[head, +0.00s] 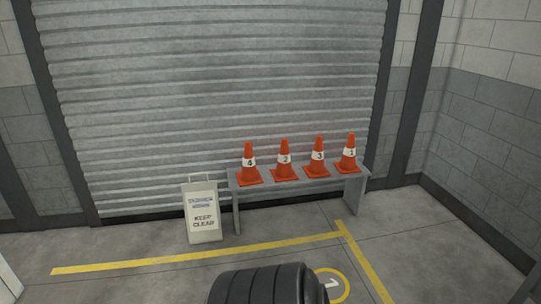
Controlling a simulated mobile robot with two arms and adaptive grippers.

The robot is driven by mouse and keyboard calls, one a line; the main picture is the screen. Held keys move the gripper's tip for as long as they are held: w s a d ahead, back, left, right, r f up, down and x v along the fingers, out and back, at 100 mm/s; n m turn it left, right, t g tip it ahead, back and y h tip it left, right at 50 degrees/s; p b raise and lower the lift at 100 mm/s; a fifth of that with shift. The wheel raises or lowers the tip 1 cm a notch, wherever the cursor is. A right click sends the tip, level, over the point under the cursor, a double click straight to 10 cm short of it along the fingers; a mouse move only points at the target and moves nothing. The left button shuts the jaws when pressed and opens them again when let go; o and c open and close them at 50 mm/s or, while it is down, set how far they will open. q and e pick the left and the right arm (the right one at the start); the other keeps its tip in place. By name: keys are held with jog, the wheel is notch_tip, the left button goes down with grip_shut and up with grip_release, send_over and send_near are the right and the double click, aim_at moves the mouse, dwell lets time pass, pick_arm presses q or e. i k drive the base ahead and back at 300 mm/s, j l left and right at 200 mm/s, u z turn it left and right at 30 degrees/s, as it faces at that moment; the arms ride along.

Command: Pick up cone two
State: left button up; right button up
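Cone two (285,161) is an orange traffic cone with a white band marked 2. It stands upright on a low grey bench (316,188) in front of the roller shutter. It is second from the left in a row, between cone four (249,166) on its left and cone three (317,159) on its right. Cone one (349,154) stands at the right end. Neither of my grippers is in the head view.
A white "KEEP CLEAR" sign (202,212) stands on the floor left of the bench. Black tyres (262,285) are at the bottom centre, beside a yellow floor circle (333,286) with a number. Yellow lines (190,257) mark the floor. Open floor lies in front of the bench.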

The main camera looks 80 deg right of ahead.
aim_at(284, 171)
jog(key=z, duration=3.15)
